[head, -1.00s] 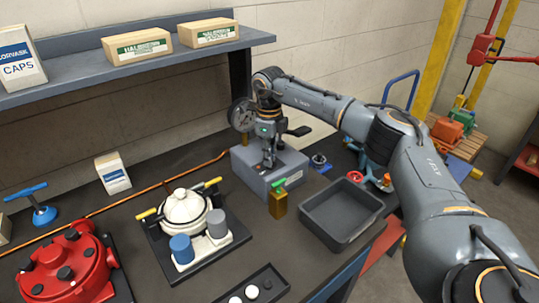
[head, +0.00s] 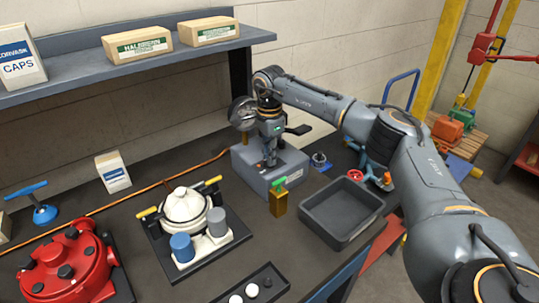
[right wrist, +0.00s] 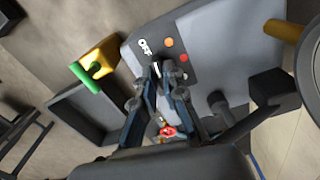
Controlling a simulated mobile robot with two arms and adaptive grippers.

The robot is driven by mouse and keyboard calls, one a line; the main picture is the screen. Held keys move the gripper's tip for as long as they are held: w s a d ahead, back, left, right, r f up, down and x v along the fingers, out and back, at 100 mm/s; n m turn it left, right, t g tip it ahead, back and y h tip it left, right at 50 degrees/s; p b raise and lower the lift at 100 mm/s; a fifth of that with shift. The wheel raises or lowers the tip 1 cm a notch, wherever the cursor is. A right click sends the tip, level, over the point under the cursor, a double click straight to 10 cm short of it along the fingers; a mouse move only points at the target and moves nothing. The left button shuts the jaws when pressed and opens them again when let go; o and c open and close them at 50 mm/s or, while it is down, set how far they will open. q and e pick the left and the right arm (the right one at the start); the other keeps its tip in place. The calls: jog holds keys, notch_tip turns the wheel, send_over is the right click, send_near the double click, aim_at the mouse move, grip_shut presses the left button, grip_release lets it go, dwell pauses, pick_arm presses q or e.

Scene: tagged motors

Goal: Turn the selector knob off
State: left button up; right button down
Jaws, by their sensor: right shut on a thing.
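A grey control box (head: 262,178) stands at the back of the bench, and its sloped face (right wrist: 205,70) fills the middle of the right wrist view. The selector knob (right wrist: 157,69) is a small dark piece with a pale line, mostly hidden between my fingertips. White lettering (right wrist: 146,45), too blurred to read surely, lies beside it. My right gripper (head: 269,162) reaches down onto the box, and its fingers (right wrist: 161,74) are shut on the knob. Which way the knob points is hard to tell. My left gripper is not in view.
An orange lamp (right wrist: 168,43) and a red-orange one (right wrist: 184,57) sit beside the knob. A yellow block with a green top (head: 278,203) stands before the box. An empty dark tray (head: 341,213) lies to the right, a white-lidded pot (head: 185,205) to the left.

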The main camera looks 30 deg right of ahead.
jog(key=shift+n, duration=0.8)
jog(key=c, duration=1.4)
grip_release()
jog(key=shift+r, duration=0.1)
notch_tip(320, 180, up, 12)
jog(key=shift+f, duration=0.1)
